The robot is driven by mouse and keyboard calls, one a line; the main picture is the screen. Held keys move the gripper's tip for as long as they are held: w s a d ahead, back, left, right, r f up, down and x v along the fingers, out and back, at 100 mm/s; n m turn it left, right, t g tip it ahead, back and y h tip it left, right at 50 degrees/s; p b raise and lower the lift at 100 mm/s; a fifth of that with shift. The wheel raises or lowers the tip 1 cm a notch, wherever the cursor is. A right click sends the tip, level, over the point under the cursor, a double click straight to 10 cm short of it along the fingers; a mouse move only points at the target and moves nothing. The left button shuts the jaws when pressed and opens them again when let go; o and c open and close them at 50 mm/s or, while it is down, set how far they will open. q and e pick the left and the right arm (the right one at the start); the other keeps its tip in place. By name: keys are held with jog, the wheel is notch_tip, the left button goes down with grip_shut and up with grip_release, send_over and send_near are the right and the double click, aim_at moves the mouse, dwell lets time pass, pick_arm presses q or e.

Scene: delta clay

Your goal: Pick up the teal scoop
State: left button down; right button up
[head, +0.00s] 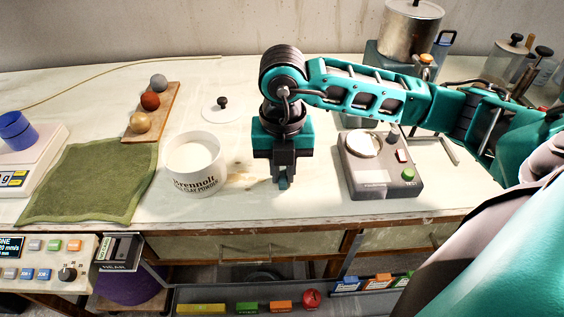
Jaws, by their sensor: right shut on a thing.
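My right gripper (282,176) hangs pointing down over the front middle of the table, between the white tub and the grey device. It is shut on the teal scoop (284,184), of which only a small teal bit shows at the fingertips. The rest of the scoop is hidden by the gripper, and I cannot tell whether it touches the table. My left gripper is not in view.
A white clay powder tub (195,170) stands left of the gripper, its lid (221,113) behind. A grey device (381,166) stands to the right. A green cloth (93,180), a ball board (150,122) and a scale (30,160) lie left.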

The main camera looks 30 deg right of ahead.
grip_shut()
jog(key=shift+r, duration=0.15)
